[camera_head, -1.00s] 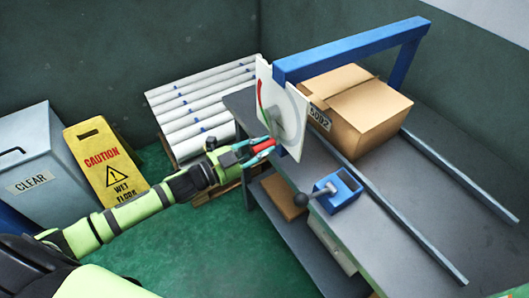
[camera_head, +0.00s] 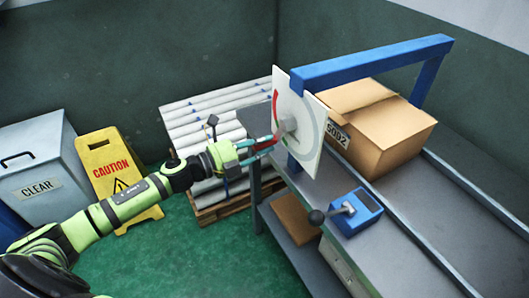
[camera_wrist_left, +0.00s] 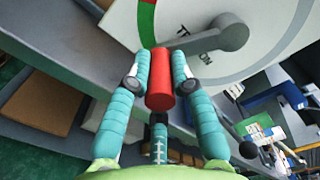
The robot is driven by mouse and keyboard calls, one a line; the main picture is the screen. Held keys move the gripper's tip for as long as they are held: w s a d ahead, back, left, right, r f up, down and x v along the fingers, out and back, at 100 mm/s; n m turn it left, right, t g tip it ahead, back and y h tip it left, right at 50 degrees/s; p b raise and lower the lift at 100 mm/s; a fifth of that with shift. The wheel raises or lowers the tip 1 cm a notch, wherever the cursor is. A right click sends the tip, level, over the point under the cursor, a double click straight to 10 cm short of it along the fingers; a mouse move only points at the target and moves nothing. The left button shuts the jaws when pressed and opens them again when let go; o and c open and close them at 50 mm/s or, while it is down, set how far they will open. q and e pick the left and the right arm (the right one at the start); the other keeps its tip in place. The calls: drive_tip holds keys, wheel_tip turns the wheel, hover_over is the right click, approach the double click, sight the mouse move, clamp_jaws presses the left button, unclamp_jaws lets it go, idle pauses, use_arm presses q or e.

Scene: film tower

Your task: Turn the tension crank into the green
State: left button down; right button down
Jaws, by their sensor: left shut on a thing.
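The tension crank is on a white dial plate (camera_head: 309,140) at the near end of the bench. Its grey crank arm (camera_wrist_left: 218,38) runs left from the hub to a red handle (camera_wrist_left: 159,82). The dial carries a curved red band (camera_head: 275,107); a green part (camera_wrist_left: 146,27) shows below the red in the left wrist view. The handle is partly hidden by the fingers in the head view. My right gripper is not in view.
A blue frame (camera_head: 375,62) stands over the bench behind the dial, beside a cardboard box (camera_head: 385,140). A blue lever box (camera_head: 357,213) is on the bench to the right.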

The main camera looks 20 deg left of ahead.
use_arm(q)
drive_tip(key=shift+w+a+r+m, duration=0.3)
drive_tip(key=shift+a+r+m, duration=0.1)
drive_tip(key=shift+m, duration=0.3)
drive_tip(key=c, duration=1.1)
unclamp_jaws()
drive_tip(key=shift+f, duration=0.1)
drive_tip(key=shift+s+a+f, duration=0.1)
drive_tip(key=shift+s+a, duration=0.25)
drive_tip(key=shift+s, duration=0.15)
drive_tip(key=v, duration=1)
drive_tip(key=shift+s+a, duration=0.25)
